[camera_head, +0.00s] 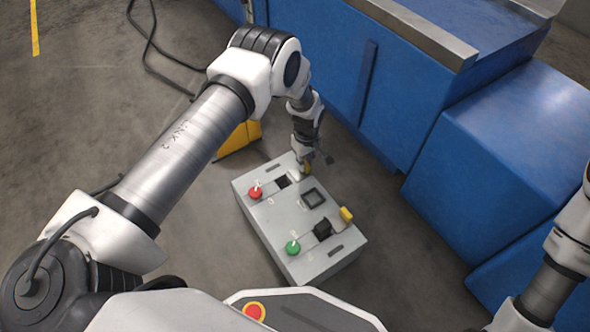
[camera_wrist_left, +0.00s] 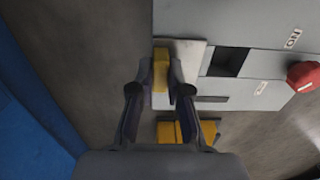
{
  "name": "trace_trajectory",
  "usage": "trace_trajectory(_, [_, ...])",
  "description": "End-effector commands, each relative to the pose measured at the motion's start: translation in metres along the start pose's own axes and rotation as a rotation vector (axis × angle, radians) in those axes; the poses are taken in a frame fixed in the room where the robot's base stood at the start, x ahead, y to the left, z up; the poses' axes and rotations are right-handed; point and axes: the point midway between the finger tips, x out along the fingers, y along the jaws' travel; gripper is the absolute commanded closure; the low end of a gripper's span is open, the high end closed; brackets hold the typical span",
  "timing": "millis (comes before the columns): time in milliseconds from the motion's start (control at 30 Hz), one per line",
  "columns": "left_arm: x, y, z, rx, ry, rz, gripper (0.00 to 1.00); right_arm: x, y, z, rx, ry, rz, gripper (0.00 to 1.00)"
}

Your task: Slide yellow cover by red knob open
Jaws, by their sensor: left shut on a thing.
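A grey box (camera_head: 265,215) with a red knob (camera_head: 255,192) and a green knob (camera_head: 293,247) stands on the floor. My left gripper (camera_head: 308,167) is at the box's far edge, shut on a yellow handle (camera_wrist_left: 160,70). A dark square opening (camera_wrist_left: 229,61) shows between this plate and the red knob (camera_wrist_left: 303,75). The fingertips partly hide the handle. My right gripper is out of view.
A second yellow handle (camera_head: 346,214) is on the box's right side, near another dark square (camera_head: 322,229) on the green knob's side. A yellow object (camera_head: 240,137) is on the floor behind the box. Blue machinery (camera_head: 390,80) stands to the right. Floor is clear left of the box.

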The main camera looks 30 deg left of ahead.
Motion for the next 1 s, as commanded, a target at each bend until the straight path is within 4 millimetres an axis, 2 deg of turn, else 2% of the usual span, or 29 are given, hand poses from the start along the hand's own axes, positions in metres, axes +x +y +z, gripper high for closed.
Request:
trace_trajectory(267, [-0.001, 0.005, 0.000, -0.001, 0.004, 0.009, 1.00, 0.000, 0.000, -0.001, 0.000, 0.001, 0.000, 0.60])
trace_trajectory(300, [-0.001, 0.005, 0.000, -0.001, 0.004, 0.010, 0.70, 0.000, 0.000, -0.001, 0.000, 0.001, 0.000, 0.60])
trace_trajectory(333, [-0.001, 0.005, 0.000, -0.001, 0.004, 0.010, 0.59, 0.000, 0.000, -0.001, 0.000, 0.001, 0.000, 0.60])
trace_trajectory(633, [-0.002, 0.004, 0.000, -0.001, 0.003, 0.007, 0.58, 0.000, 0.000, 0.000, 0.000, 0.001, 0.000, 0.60])
trace_trajectory(733, [-0.009, 0.004, 0.000, -0.001, 0.003, 0.007, 0.58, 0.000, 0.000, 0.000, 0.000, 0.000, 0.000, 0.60])
trace_trajectory(867, [-0.034, 0.004, -0.001, -0.001, 0.004, 0.009, 0.58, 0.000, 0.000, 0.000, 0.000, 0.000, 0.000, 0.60])
trace_trajectory(1000, [-0.071, 0.005, 0.000, 0.000, 0.005, 0.010, 0.58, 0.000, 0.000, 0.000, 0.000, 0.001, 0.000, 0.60])
